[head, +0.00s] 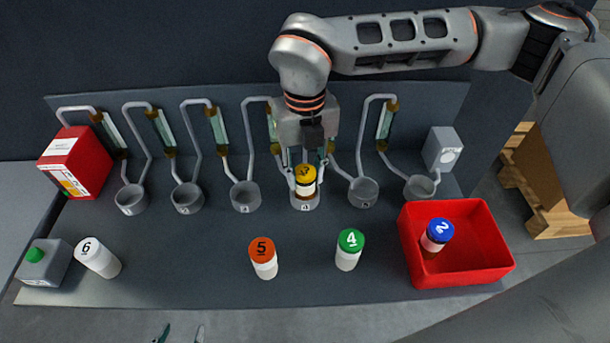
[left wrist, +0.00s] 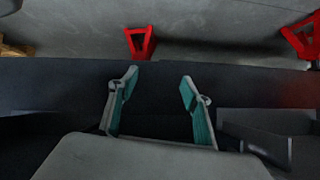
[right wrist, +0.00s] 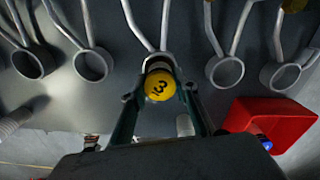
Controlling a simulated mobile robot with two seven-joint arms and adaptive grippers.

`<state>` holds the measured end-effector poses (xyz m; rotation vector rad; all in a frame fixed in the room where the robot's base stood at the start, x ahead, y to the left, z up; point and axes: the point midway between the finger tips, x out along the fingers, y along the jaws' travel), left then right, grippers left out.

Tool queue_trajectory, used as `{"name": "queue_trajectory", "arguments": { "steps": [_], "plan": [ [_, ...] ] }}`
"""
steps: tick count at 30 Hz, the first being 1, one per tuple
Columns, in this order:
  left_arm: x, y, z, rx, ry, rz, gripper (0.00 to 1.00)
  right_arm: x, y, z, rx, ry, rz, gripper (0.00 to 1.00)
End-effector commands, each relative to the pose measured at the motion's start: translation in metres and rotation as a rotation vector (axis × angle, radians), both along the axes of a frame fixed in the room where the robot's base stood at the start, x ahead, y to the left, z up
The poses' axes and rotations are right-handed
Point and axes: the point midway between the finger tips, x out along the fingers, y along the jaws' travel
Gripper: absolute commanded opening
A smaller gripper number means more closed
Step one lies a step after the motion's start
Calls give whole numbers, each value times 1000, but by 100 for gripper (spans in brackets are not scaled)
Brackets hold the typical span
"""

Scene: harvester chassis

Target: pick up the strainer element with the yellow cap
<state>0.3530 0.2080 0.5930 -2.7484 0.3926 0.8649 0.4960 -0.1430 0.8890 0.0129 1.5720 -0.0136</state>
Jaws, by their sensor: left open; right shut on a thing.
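The strainer element with the yellow cap (head: 306,175), marked 3, stands upright in a grey cup (head: 304,203) on the dark panel, its lower part hidden by the cup. It also shows in the right wrist view (right wrist: 160,86), with the cap between the fingers. My right gripper (head: 306,170) reaches down from above and is shut on this element. My left gripper (head: 180,334) shows only its fingertips at the bottom edge of the head view. In the left wrist view my left gripper (left wrist: 158,85) is open and empty.
Elements with orange (head: 263,257), green (head: 349,249) and white (head: 97,257) caps stand in front. A red bin (head: 480,265) at right holds a blue-capped element (head: 436,235). Several empty cups with pipes flank the held one. A red box (head: 75,162) is at left.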

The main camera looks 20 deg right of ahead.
Motion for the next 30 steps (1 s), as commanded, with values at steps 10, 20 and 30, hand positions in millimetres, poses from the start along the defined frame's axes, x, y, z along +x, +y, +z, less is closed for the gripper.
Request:
{"name": "queue_trajectory", "arguments": {
  "steps": [10, 20, 30],
  "plan": [
    [4, -1, 8, -5, -9, 1, 48, 1, 0, 62, 2, -8, 0, 6],
    [8, -1, 16, -11, -16, 4, 48, 1, 0, 147, 2, -7, -2, 6],
    [3, -2, 12, -15, -3, 3, 48, 0, 0, 191, 0, -4, 0, 6]
  ]
}}
